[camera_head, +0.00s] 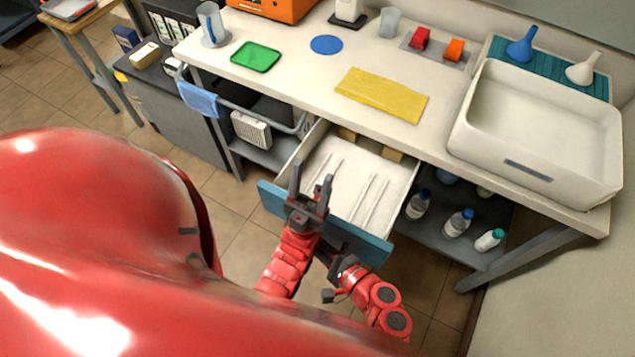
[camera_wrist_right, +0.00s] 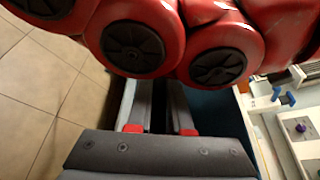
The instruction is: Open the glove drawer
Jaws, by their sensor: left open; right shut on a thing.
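The glove drawer (camera_head: 341,239) is pulled well out from under the white counter. It has a teal-blue front, a white inside with several thin white strips, and tan blocks at the back. Its front also shows in the right wrist view (camera_wrist_right: 220,112). My left gripper (camera_head: 311,175) is open and empty above the drawer's front edge, fingers pointing up in the picture. My right gripper (camera_head: 336,268) is low against the outside of the drawer front. Its fingers (camera_wrist_right: 158,130) are shut at the front in the right wrist view; the part gripped is hidden.
The counter holds a white basin (camera_head: 540,130), a yellow cloth (camera_head: 382,94), a green tray (camera_head: 255,57) and a blue disc (camera_head: 326,44). Several bottles stand on the lower shelf (camera_head: 455,245). A wire basket (camera_head: 255,105) is left of the drawer. Tiled floor is free in front.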

